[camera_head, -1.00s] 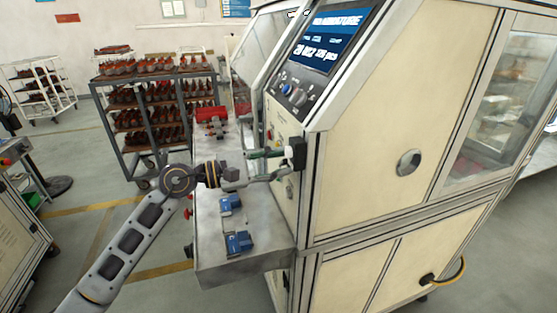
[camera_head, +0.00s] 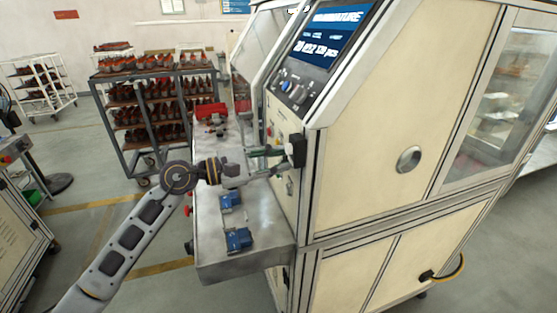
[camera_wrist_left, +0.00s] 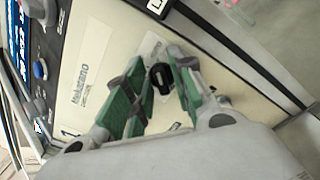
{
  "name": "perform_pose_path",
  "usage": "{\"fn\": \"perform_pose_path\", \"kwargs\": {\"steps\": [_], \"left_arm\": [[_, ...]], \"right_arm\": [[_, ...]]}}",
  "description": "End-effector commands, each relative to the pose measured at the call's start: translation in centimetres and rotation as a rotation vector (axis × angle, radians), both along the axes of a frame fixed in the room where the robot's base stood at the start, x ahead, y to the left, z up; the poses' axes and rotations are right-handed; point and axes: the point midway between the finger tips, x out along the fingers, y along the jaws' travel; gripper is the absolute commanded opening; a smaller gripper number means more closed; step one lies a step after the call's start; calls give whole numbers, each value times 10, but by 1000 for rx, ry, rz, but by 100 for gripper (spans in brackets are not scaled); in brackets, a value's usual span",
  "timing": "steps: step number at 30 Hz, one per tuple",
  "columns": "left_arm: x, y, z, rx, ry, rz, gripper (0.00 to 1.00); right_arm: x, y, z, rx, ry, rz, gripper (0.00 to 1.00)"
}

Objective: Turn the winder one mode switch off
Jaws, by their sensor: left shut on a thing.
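The winder one mode switch (camera_wrist_left: 160,79) is a black knob on a light plate on the cream panel, seen in the wrist view. My left gripper (camera_wrist_left: 162,72) has its green-padded fingers on either side of this knob and is shut on it. In the head view my left gripper (camera_head: 278,162) reaches from the left to the front face of the winder machine (camera_head: 375,150). The knob is not clear there, behind the fingers. My right gripper is not in view.
A black box (camera_head: 297,151) sticks out at the machine's corner, close to the fingers. A grey metal shelf (camera_head: 245,255) with blue fixtures (camera_head: 238,240) lies below the arm. A blue display (camera_head: 330,35) and control panel (camera_head: 292,88) are above. A rack of parts (camera_head: 155,100) stands behind.

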Motion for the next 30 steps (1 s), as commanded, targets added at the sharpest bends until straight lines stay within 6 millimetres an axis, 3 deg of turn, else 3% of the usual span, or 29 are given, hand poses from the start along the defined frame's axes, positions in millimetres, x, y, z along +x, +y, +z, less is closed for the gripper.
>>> {"fn": "perform_pose_path", "kwargs": {"steps": [8,21,30], "left_arm": [[1,0,0,-38,122,-1,1],[3,1,2,-140,437,1,1],[4,1,3,-201,622,1,1]], "right_arm": [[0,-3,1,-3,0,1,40],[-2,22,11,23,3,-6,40],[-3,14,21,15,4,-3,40]]}}
